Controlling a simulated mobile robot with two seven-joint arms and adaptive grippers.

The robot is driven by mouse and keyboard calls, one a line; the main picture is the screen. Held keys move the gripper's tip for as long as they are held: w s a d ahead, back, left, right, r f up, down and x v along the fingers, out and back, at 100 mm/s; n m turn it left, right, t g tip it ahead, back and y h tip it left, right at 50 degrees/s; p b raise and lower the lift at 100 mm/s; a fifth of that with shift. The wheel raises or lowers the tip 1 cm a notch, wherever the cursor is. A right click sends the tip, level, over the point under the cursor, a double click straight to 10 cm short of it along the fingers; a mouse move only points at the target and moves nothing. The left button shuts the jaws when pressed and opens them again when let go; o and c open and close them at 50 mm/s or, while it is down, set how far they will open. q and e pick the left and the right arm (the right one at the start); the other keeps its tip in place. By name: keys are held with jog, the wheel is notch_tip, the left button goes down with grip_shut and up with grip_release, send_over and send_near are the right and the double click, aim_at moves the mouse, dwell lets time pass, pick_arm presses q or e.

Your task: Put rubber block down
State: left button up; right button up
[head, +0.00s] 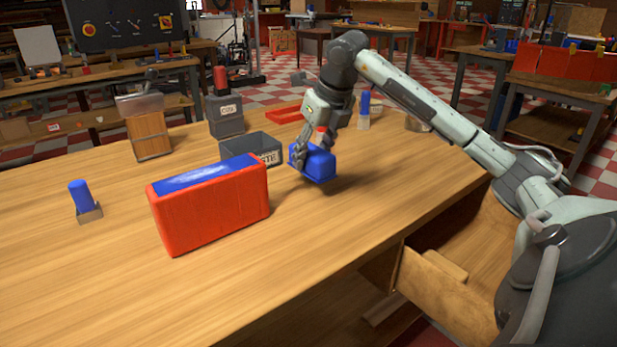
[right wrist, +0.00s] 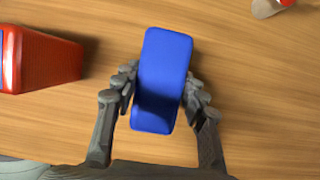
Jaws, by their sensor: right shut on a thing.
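The blue rubber block (head: 317,164) is in my right gripper (head: 312,152), right of the red box in the head view. In the right wrist view the block (right wrist: 163,75) stands lengthwise between the two fingers of the gripper (right wrist: 160,95), which are shut on its sides. Wood grain of the table (head: 300,285) shows around it. A shadow lies on the table by the block in the head view; I cannot tell whether its underside touches the wood. My left gripper is not in view.
A red box with a blue top (head: 210,205) stands left of the block. Grey bins (head: 262,147) stand behind it. A blue-handled item (head: 80,197) is at the left, another (head: 364,108) at the back. An open drawer (head: 440,290) is below the front edge. The front tabletop is clear.

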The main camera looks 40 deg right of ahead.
aim_at(318, 153)
jog(key=shift+w+f, duration=0.1)
jog(key=shift+f, duration=2.3)
jog(key=shift+f, duration=0.15)
jog(key=o, duration=1)
jog(key=v, duration=1.1)
jog(key=shift+s+a+r, duration=0.1)
jog(key=shift+s+r, duration=0.15)
jog(key=shift+r, duration=0.35)
jog(key=shift+f, duration=0.1)
